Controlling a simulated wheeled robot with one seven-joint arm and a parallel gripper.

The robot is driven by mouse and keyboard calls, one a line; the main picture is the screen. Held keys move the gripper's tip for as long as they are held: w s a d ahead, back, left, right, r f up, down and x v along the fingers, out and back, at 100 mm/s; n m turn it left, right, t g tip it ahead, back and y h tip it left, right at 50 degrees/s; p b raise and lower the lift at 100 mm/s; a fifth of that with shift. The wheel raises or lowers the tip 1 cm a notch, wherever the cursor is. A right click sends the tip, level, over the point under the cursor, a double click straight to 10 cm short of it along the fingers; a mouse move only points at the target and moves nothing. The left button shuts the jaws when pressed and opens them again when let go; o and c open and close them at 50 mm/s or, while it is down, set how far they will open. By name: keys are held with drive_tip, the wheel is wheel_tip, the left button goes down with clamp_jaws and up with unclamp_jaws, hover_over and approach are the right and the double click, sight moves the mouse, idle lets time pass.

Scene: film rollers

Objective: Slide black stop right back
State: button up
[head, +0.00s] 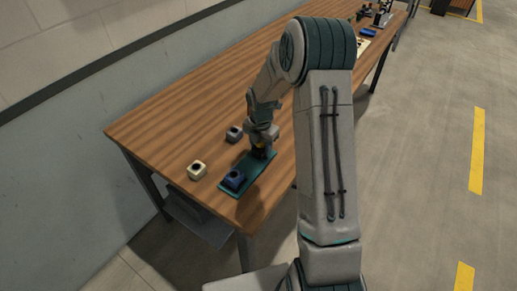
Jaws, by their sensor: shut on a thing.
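A green plate (237,190) lies near the front end of the wooden table. My gripper (261,151) points down at the plate's far end and is shut on a small dark thing there, which looks like the black stop (258,155). The fingers hide most of it, and I cannot tell whether it touches the plate.
More objects, with a blue one (366,30), are at the far end. The middle of the table is clear. The wall runs along the left.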

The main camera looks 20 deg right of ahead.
drive_tip(key=shift+w+d+r, duration=0.1)
drive_tip(key=shift+w+r, duration=0.05)
drive_tip(key=shift+w, duration=0.05)
drive_tip(key=o, duration=1.1)
drive_tip(key=shift+o, duration=0.8)
drive_tip(key=shift+d, duration=0.15)
wheel_tip(320, 180, up, 14)
drive_tip(key=shift+b, duration=0.4)
